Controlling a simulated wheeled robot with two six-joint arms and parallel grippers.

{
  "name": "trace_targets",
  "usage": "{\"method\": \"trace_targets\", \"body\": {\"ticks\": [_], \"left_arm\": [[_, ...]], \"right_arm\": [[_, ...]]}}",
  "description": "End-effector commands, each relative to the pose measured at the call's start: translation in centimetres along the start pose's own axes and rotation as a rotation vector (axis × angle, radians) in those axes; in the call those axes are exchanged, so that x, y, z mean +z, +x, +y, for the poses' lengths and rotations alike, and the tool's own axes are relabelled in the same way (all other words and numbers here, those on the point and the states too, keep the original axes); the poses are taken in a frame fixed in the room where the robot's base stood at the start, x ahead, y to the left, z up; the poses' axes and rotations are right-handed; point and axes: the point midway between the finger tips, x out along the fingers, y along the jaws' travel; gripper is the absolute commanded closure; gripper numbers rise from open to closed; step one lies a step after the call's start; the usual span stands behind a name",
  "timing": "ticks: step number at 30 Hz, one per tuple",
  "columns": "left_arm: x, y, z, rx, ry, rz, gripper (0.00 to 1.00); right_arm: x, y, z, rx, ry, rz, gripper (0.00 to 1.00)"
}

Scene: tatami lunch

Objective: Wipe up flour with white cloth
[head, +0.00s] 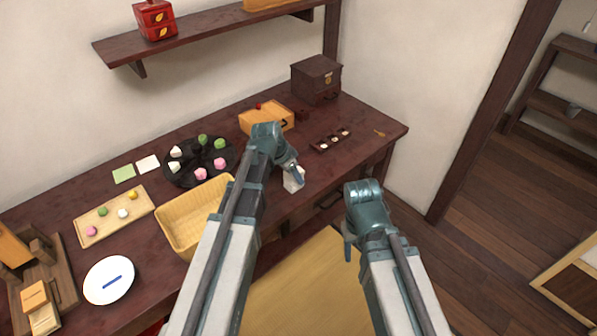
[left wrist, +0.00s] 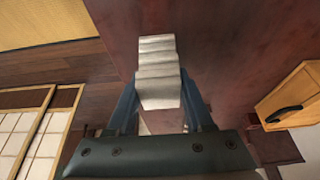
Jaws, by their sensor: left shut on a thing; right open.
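The white cloth (head: 291,182) is a small folded pad at the front part of the dark red table (head: 345,170), right of the middle. My left gripper (head: 295,175) is shut on it. In the left wrist view the ribbed cloth (left wrist: 158,62) sits between the two blue fingers (left wrist: 160,98) and sticks out past their tips. I cannot tell whether it touches the tabletop. No flour can be made out; the cloth and arm hide part of the table. My right gripper (head: 349,246) is open and empty, in front of the table edge.
A woven basket (head: 188,244), a black sweets platter (head: 190,182) and a wooden tray (head: 80,238) stand to the left. A yellow wooden box (head: 253,121), a small dark tray (head: 319,147) and a dark chest (head: 315,76) stand behind. The table's right end is mostly clear.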

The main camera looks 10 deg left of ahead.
Motion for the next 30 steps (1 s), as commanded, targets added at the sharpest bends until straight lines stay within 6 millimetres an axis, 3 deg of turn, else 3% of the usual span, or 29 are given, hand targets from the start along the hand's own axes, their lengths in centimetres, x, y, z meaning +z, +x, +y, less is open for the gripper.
{"method": "trace_targets", "body": {"ticks": [11,30], "left_arm": [[-0.2,-0.4,0.0,0.000,0.000,0.001,0.93],[-2.4,-5.7,0.0,0.000,0.000,0.001,0.93]], "right_arm": [[0.0,-0.5,0.1,0.000,0.000,0.000,0.50],[0.4,-6.1,0.6,0.000,0.000,0.000,0.50]]}}
